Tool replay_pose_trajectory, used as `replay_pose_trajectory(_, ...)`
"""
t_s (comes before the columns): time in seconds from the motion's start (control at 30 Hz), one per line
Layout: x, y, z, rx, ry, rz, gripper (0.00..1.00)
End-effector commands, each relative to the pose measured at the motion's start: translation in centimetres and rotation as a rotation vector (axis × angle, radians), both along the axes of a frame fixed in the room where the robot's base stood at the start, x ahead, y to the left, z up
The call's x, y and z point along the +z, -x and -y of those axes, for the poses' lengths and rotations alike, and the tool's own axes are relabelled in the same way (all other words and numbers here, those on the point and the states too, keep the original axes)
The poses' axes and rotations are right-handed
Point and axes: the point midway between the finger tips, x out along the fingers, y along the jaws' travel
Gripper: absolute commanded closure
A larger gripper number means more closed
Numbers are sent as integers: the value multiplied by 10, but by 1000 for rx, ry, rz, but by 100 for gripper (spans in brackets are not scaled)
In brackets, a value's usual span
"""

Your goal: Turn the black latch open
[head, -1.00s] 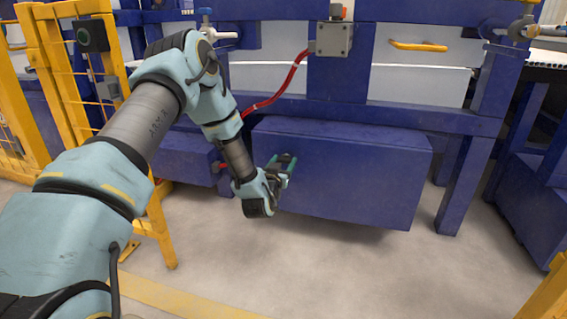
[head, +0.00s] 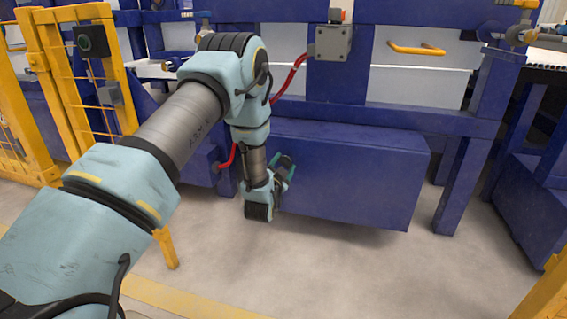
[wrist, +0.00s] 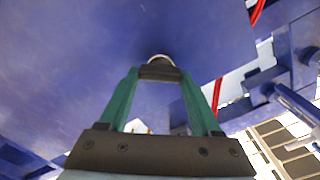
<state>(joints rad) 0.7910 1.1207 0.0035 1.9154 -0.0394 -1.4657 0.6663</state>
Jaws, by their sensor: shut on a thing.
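My gripper (head: 284,166) is at the left part of the front of the large blue box. In the wrist view, its two teal fingers (wrist: 160,78) reach to both sides of the black latch (wrist: 160,72) and are shut on it. A pale round rim shows just behind the latch, against the blue surface. In the head view the latch is too small and too covered by the fingers to make out, so its turn angle cannot be told there.
The blue box (head: 350,175) hangs under a blue frame with a grey junction box (head: 333,42) and a red hose (head: 290,78). A yellow handle (head: 417,48) is at upper right. A yellow fence (head: 95,70) stands left. The floor in front is clear.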

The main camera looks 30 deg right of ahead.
Motion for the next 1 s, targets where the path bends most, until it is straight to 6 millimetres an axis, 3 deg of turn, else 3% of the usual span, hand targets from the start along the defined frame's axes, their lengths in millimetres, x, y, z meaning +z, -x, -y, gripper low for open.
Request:
replay_pose_trajectory(0.6,-2,2,2,-1,-425,395,91)
replay_pose_trajectory(1.0,-4,2,1,-1,-615,572,91)
